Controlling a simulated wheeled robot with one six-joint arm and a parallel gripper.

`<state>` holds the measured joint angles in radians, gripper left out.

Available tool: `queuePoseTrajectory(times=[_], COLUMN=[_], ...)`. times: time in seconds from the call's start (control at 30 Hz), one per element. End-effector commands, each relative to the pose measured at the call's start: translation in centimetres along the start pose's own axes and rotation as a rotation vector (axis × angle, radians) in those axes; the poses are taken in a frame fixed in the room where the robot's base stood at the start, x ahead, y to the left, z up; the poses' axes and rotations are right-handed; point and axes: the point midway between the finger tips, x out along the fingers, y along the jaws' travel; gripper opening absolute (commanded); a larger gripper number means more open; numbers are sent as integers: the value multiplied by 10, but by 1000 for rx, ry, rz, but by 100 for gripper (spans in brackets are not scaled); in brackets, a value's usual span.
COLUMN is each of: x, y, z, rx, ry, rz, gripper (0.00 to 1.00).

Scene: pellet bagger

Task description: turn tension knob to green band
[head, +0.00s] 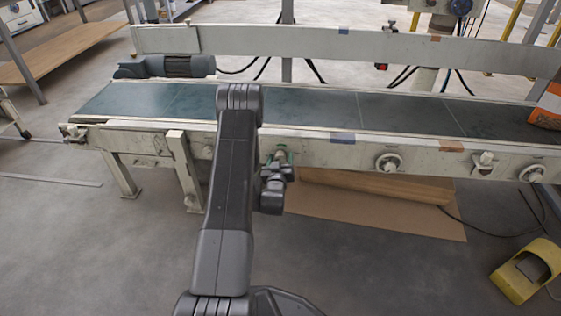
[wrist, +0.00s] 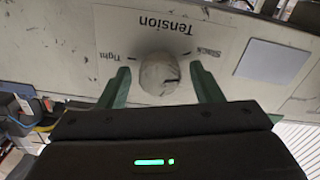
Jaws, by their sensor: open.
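The tension knob (wrist: 160,76) is a round, scuffed, pale grey knob on the conveyor's side rail. Its label plate (wrist: 118,38) appears upside down in the wrist view and reads Tension, Tight and Slack. My gripper (wrist: 160,69) has green fingers standing apart on either side of the knob, with small gaps visible between them and it. In the head view my gripper (head: 281,157) is at the rail's front face and mostly hides the knob. I cannot make out a green band or the knob's pointer.
The conveyor belt (head: 400,112) runs across the view above the rail. Further right on the rail are a white knob (head: 388,162) and a red-and-white control (head: 485,160). An orange bag (head: 549,103) lies at the belt's right end. A yellow pedal guard (head: 524,270) stands on the floor.

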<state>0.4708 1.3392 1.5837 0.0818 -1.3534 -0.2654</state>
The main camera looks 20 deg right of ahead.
Motion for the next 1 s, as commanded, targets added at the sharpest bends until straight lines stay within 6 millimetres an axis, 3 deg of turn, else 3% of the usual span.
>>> queuePoseTrajectory(times=[0.3,0.53,0.57,1.0], x=[3,3,3,3], y=[0,0,0,0], z=[0,0,0,0], rx=[0,0,0,100], ry=[-1,-1,-1,-1], rz=[-1,-1,-1,-1], gripper=[59,16,14,14])
